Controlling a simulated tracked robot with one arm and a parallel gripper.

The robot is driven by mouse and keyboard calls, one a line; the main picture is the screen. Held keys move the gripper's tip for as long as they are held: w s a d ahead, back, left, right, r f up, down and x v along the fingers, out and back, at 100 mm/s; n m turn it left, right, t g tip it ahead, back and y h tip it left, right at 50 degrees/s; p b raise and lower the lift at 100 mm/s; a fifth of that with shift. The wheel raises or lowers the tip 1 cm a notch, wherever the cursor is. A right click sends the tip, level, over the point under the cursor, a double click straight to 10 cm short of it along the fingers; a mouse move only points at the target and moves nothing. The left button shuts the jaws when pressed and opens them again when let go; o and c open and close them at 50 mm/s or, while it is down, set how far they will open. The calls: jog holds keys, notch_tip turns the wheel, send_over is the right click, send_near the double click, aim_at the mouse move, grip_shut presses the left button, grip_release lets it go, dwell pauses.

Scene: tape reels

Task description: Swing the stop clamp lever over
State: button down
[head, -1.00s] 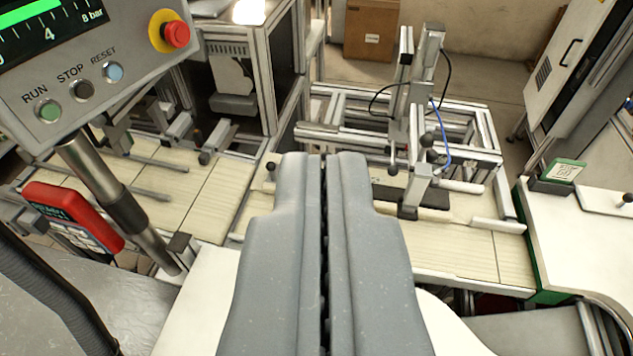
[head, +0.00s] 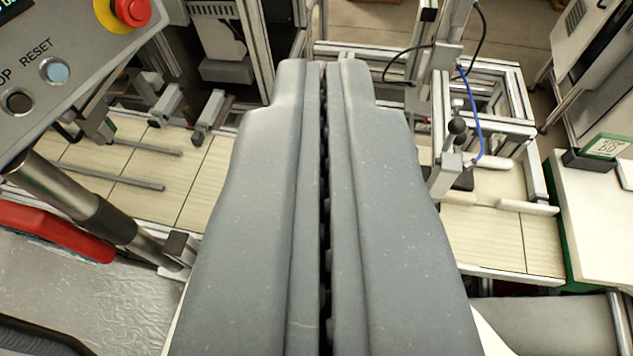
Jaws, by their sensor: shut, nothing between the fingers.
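My gripper (head: 323,66) fills the middle of the head view, its two grey fingers pressed together with only a thin dark seam between them. A small lever with a black ball knob (head: 457,127) stands upright on a metal clamp block (head: 446,178) to the right of the fingers. It looks like the stop clamp lever, though I cannot be sure. The fingers appear apart from it in the picture. They hide part of the pale work deck (head: 489,228) and whatever lies left of the block.
A control panel (head: 50,80) with a red stop button (head: 133,10) is at the upper left, on a metal post (head: 85,205). A red device (head: 55,235) sits below it. A metal frame (head: 505,85) with a blue hose (head: 470,105) rises beyond the lever. A white counter (head: 600,210) is at right.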

jog(key=w+f+m+g+p, duration=0.4)
jog(key=w+f+m, duration=0.1)
jog(key=w+f, duration=1.3)
jog(key=shift+w+a+f+m+g+h+p, duration=0.15)
jog(key=shift+w+f+m+g+p, duration=1.1)
jog(key=shift+f, duration=3.95)
jog(key=shift+w+a+f+m+g+h+p, duration=0.15)
jog(key=shift+w+f+m+p, duration=0.3)
jog(key=shift+w+f, duration=3.25)
jog(key=shift+w+f+m+g+h+p, duration=0.15)
jog(key=shift+f+m+g+p, duration=0.65)
jog(key=shift+f, duration=5.95)
jog(key=shift+s, duration=0.1)
